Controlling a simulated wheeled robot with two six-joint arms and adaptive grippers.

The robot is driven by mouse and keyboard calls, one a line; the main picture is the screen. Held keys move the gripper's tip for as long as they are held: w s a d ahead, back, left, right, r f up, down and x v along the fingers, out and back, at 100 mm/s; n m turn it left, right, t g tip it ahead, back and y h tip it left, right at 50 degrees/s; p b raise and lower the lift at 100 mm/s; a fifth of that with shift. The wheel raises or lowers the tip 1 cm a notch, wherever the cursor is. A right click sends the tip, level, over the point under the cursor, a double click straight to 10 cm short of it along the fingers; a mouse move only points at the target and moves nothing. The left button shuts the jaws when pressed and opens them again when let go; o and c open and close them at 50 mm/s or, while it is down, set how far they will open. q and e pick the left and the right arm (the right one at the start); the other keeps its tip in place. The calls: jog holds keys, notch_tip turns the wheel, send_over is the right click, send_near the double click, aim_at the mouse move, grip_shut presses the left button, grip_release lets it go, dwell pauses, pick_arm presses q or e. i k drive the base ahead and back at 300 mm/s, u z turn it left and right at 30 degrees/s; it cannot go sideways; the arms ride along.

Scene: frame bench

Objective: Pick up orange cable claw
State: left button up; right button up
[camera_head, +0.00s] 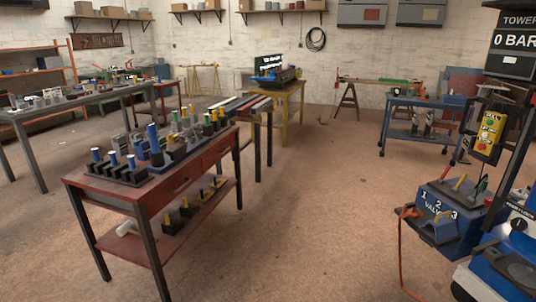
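An orange cable (401,252) hangs down the left side of a blue valve box (431,226) at the right and runs to the floor. Its upper end, a small orange piece (409,212), lies at the box's left edge. It is too small to tell whether this is the claw. Neither of my grippers shows in this view.
A red workbench (110,195) with several blocks and tools stands at the left. A blue cart (428,100) stands at the back right. A tower panel (489,134) rises beside the valve box. The floor (310,220) between is clear.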

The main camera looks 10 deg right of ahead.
aim_at(410, 212)
jog(key=z, duration=0.05)
jog(key=i, duration=1.55)
jog(key=z, duration=0.4)
jog(key=i, duration=1.05)
jog(key=z, duration=1.75)
jog(key=i, duration=0.9)
jog(key=z, duration=1.15)
jog(key=i, duration=0.25)
